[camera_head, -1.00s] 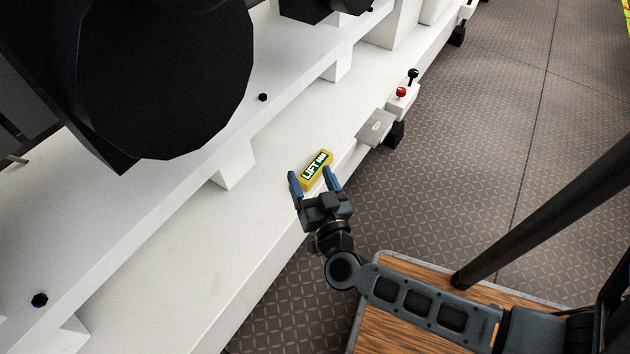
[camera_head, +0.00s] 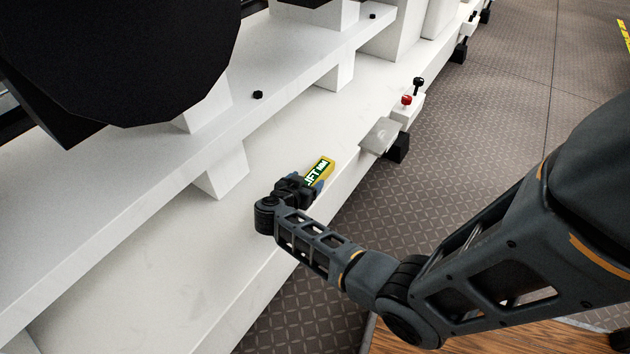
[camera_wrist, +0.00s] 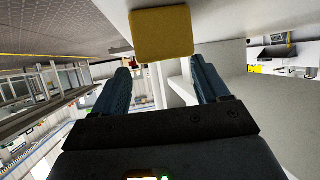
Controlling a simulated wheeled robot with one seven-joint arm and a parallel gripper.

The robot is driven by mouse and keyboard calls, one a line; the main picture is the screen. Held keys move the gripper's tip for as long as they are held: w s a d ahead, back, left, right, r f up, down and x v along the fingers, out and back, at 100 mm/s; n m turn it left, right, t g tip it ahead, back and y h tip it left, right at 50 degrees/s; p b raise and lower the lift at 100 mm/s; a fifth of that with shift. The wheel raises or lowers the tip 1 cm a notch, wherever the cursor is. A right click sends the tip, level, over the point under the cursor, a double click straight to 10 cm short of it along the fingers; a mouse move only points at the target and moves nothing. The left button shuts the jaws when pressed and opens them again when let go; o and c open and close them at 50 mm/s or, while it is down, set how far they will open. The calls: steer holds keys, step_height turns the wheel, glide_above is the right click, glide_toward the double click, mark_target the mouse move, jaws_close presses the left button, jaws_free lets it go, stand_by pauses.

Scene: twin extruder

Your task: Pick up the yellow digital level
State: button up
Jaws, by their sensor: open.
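The yellow digital level (camera_head: 320,171) lies on the white machine ledge, with a green label on its top. My gripper (camera_head: 307,181) is low at the level's near end, and my wrist partly hides that end in the head view. In the wrist view the level's yellow end face (camera_wrist: 162,35) shows just ahead of the two blue fingers. My gripper (camera_wrist: 165,75) is open there, and the fingertips are spread to about the width of the level. I cannot tell whether the fingers touch it.
The white ledge (camera_head: 200,250) is clear to the left of my wrist. A grey box (camera_head: 381,137) and a small box with red and black knobs (camera_head: 408,106) sit further along the ledge edge. A raised white beam (camera_head: 150,185) runs behind, and a large black round part (camera_head: 120,60) overhangs it.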

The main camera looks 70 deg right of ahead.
mark_target(314, 174)
steer(key=b+x, duration=0.2)
steer(key=x, duration=0.1)
steer(key=shift+s+d+f, duration=0.1)
steer(key=shift+s+d, duration=0.05)
steer(key=shift+d, duration=0.25)
steer(key=shift+d+b, duration=0.3)
steer(key=shift+d, duration=0.2)
steer(key=c, duration=1.1)
